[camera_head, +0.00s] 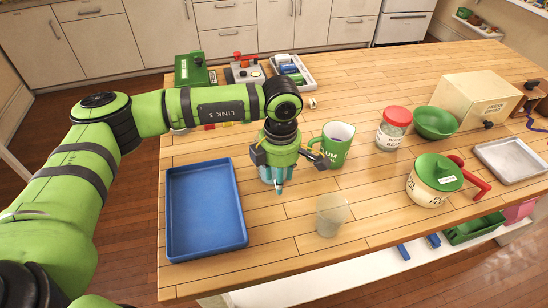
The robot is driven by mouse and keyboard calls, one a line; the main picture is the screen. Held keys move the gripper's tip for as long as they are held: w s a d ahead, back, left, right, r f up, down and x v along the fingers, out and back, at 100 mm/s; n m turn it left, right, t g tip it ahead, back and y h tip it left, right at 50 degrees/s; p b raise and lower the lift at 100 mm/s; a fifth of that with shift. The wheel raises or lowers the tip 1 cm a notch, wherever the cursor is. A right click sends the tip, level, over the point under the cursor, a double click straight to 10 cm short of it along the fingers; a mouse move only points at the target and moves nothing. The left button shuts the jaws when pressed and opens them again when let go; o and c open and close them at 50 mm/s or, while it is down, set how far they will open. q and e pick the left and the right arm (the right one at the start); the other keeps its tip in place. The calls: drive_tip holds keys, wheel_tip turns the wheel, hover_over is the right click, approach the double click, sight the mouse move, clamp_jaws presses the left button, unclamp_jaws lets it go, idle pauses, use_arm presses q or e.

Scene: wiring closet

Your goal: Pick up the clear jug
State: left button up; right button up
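A clear, faintly tinted cup-like vessel (332,215) stands upright on the wooden table near its front edge; I cannot make out a handle on it. My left gripper (286,164) points down over the middle of the table, behind and to the left of that vessel and apart from it. Its fingers are spread. A bluish, see-through object (275,178) shows just below the gripper, partly hidden by it. I cannot tell which of the two is the clear jug, or whether the fingers touch the bluish object. My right gripper is not in view.
A blue tray (243,240) lies to the left. A green mug (334,145) stands close to the gripper's right. A red-lidded jar (393,128), green bowl (435,122), cream pot with green lid (430,188) and metal tray (510,160) are farther right. The table's front middle is mostly clear.

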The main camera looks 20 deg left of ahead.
use_arm(q)
drive_tip(key=shift+f, duration=0.3)
clamp_jaws()
drive_tip(key=shift+r, duration=0.1)
drive_tip(key=shift+w, duration=0.1)
